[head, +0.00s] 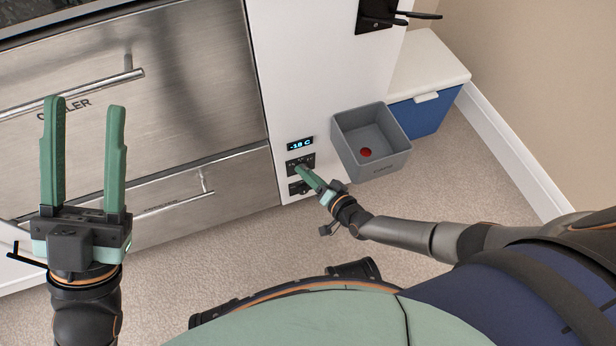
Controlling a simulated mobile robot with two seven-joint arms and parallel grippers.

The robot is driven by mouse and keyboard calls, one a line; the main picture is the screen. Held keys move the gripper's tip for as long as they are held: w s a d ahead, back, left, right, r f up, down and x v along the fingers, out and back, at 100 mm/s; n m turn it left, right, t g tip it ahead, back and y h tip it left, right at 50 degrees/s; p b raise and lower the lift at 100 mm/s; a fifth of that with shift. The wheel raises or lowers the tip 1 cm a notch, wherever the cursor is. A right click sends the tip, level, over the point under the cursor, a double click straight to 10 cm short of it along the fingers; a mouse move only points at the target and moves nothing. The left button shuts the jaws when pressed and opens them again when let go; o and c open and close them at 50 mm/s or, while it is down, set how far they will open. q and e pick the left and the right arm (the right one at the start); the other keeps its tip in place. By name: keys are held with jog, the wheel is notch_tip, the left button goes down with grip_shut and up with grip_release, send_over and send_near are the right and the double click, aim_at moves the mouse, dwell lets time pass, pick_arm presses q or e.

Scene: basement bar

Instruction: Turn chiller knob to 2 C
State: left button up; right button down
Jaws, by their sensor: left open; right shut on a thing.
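The white side panel (276,75) carries a small display (300,144) that seems to read -18 C. Below it are an upper black control plate (307,160) and a lower black control (294,188). My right gripper (300,170) is shut on a knob at the upper plate; its fingers hide the knob and its setting. The steel chiller drawer (190,60), with partly legible lettering, is to the left of the panel. My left gripper (85,105) is open and empty, in front of the steel drawers, with its fingers pointing up in the picture.
A grey bin (378,165) with a red thing (366,152) inside stands just right of the panel. Behind it is a blue box with a white lid (428,70). A dark bracket (378,14) sticks out of the panel above. Carpet (215,265) is clear before the drawers.

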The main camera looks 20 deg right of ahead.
pick_arm(q)
jog(key=f+b, duration=0.2)
jog(key=f, duration=0.1)
jog(key=f+b, duration=0.1)
jog(key=shift+w+d+f, duration=0.1)
jog(key=shift+d+f, duration=0.25)
jog(key=shift+f, duration=0.05)
pick_arm(e)
jog(key=m, duration=0.2)
jog(key=m+t+y, duration=0.1)
jog(key=m, duration=0.1)
jog(key=m+y, duration=0.1)
jog(key=m, duration=0.1)
jog(key=shift+f+t, duration=0.3)
jog(key=shift+t, duration=0.1)
jog(key=shift+m+y, duration=0.3)
jog(key=shift+c, duration=2.2)
grip_release()
jog(key=shift+d, duration=0.1)
jog(key=shift+s, duration=0.1)
